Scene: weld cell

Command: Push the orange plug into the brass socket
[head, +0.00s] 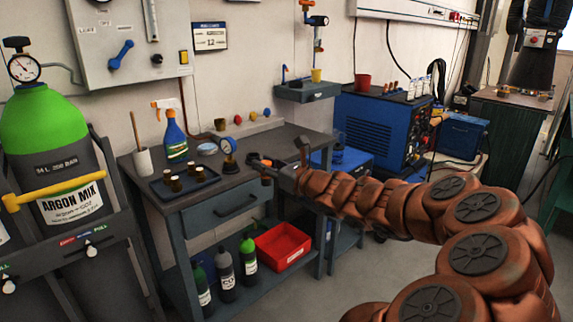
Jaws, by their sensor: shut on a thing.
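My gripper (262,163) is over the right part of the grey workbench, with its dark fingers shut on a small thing. Several short dark brass-coloured cylinders (176,184) stand in a dark tray (205,182) left of my gripper. I cannot make out for certain which piece is the brass socket.
A gauge (228,146) stands on the workbench (290,138) close left of my gripper. A blue spray bottle (175,139) and a white cup (143,162) stand farther left. A green gas cylinder (45,130) is at the left. A blue welding machine (375,130) stands right of the bench.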

